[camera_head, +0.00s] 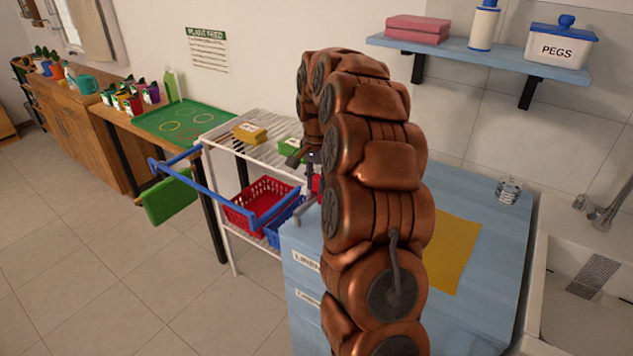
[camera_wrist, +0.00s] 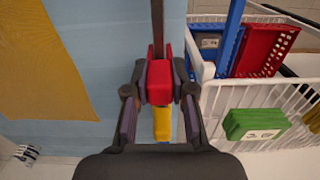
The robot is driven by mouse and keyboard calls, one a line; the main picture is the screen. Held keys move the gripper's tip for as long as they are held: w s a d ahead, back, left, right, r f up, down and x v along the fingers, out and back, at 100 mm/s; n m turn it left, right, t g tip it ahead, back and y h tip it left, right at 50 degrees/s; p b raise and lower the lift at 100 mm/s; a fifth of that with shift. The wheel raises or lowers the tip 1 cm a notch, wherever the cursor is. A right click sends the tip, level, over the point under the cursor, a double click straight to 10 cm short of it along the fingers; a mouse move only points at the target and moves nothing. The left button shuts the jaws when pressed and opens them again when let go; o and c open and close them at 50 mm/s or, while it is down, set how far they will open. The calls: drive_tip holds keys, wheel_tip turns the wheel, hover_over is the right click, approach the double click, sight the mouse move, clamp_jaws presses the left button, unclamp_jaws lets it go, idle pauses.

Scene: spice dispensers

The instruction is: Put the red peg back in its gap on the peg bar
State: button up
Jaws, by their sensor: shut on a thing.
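The red peg (camera_wrist: 160,82) is between the two dark fingers of my gripper (camera_wrist: 160,68) in the wrist view, and the fingers are closed on its sides. A thin brown bar (camera_wrist: 158,28), which looks like the peg bar, runs away from the red peg along the blue top. A yellow piece (camera_wrist: 162,122) shows right behind the red peg, in line with it. I cannot tell whether the red peg is seated in a gap or above it. In the head view a sliver of red (camera_head: 316,184) shows beside my gripper (camera_head: 311,168); my arm hides the rest.
The blue worktop (camera_head: 480,215) holds a yellow cloth (camera_head: 453,250) and a glass jar (camera_head: 509,190). A white rack (camera_head: 232,232) stands close at the left with a red basket (camera_head: 262,200). A sink (camera_head: 575,280) lies right; a wall shelf (camera_head: 470,52) is above.

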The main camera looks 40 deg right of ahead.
drive_tip(key=shift+f, duration=0.35)
drive_tip(key=o, duration=0.9)
drive_tip(key=shift+o, duration=0.2)
drive_tip(key=shift+r, duration=0.1)
drive_tip(key=shift+r+p, duration=0.85)
drive_tip(key=shift+r, duration=3.6)
